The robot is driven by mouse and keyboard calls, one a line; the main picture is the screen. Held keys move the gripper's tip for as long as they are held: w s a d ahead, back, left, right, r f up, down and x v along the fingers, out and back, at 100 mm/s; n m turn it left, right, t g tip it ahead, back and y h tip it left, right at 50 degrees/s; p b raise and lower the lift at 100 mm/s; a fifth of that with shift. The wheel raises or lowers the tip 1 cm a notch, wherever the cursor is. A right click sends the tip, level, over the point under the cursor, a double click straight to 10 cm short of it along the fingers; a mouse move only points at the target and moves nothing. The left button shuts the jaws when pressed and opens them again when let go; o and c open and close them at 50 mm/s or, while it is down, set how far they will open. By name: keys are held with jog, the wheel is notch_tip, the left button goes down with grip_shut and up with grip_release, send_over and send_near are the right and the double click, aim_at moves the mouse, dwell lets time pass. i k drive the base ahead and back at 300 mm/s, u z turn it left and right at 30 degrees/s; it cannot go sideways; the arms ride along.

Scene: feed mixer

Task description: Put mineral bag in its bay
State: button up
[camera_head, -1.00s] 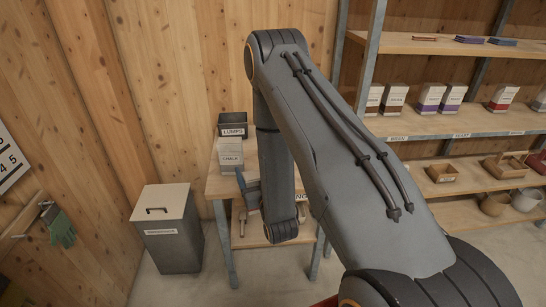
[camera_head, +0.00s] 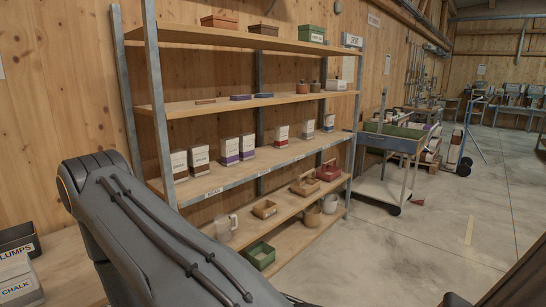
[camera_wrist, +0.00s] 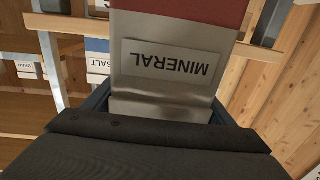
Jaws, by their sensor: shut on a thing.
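In the wrist view the mineral bag (camera_wrist: 165,80) is pale with a red band, and its MINERAL label reads upside down. My gripper (camera_wrist: 160,112) is shut on it, with the jaws at its two sides. In the head view my arm crosses the lower left; the gripper and held bag are not visible there. The shelf rack (camera_head: 240,176) stands beyond the arm. I cannot tell which gap is the mineral bay.
Boxes marked LUMPS (camera_head: 16,256) and CHALK (camera_head: 18,287) stand on the bench (camera_head: 68,270) at lower left. A trolley (camera_head: 390,145) stands right of the rack. The floor (camera_head: 400,235) in front is largely clear.

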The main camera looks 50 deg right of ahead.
aim_at(288, 151)
jog(key=z, duration=0.7)
jog(key=k, duration=1)
jog(key=z, duration=2.1)
jog(key=i, duration=2.7)
jog(key=u, duration=1.3)
jog(key=i, duration=0.65)
jog(key=u, duration=0.65)
